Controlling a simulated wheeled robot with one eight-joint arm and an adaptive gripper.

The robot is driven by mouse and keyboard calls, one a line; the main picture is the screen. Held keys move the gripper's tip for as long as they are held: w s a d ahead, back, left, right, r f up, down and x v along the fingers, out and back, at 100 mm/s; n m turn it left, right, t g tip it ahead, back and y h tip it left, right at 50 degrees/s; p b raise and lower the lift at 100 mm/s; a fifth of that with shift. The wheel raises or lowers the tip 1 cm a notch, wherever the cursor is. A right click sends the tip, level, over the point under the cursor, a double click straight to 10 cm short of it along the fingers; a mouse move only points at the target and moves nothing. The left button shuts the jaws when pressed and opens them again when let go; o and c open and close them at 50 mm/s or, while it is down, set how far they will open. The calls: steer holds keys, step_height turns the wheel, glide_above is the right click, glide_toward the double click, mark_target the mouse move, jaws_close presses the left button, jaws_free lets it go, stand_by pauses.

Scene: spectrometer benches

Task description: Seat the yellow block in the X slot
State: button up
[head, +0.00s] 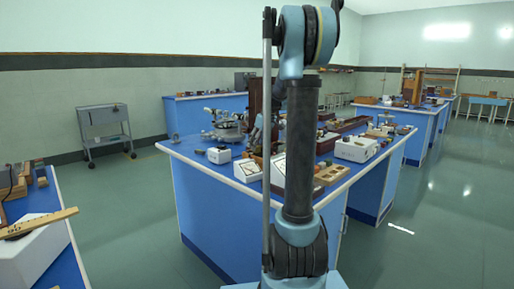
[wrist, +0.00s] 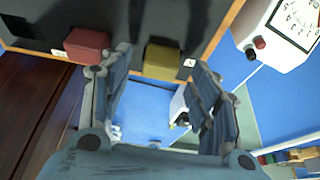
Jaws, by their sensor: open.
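The yellow block (wrist: 163,62), a dull olive-yellow, sits against a dark panel with a wooden edge (wrist: 215,38) in the wrist view. My gripper (wrist: 158,60) is open, its two blue-grey fingers apart, with the yellow block showing between and beyond the fingertips. I cannot tell whether either finger touches it. A small white tag (wrist: 189,62) is just right of the block; its mark is too small to read. I cannot make out the X slot. In the head view my arm hides the gripper, and I cannot pick out the yellow block there.
A dark red block (wrist: 87,45) sits left of the yellow one, close to my left finger. A white meter (wrist: 285,30) with a dial is at upper right. In the head view a blue bench (head: 215,200) carries crowded instruments; green floor (head: 430,250) is clear at right.

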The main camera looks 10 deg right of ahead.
steer(key=v, duration=1)
steer(key=shift+r, duration=0.3)
steer(key=shift+s, duration=0.2)
